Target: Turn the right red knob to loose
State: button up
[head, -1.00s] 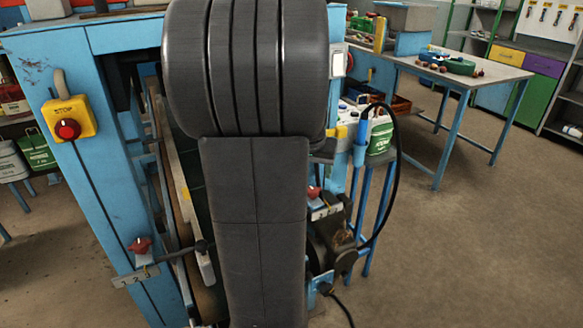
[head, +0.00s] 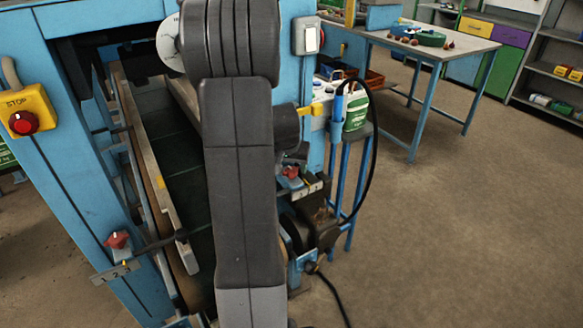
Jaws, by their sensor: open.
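The right red knob (head: 291,173) sits on a small numbered plate (head: 308,187) at the machine's right side, just right of my arm. Its pointer setting is too small to read. A dark wrist part of my arm shows above it. What seems to be part of my gripper (head: 297,155) shows just above the knob, open and with nothing seen in it. My arm hides most of it, and I cannot tell if it touches the knob. The left red knob (head: 117,240) sits on a plate marked 1 2 3 (head: 116,272) at the lower left.
A yellow stop box (head: 28,108) with a red button is on the left blue post. A conveyor belt (head: 180,160) runs between the knobs. A black cable (head: 373,150) loops at the right beside a green-white container (head: 356,112). The floor (head: 450,240) at right is clear.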

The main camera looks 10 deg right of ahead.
jog(key=shift+w+d+f, duration=0.1)
jog(key=shift+w+f, duration=0.15)
jog(key=shift+f, duration=0.4)
jog(key=shift+c, duration=0.4)
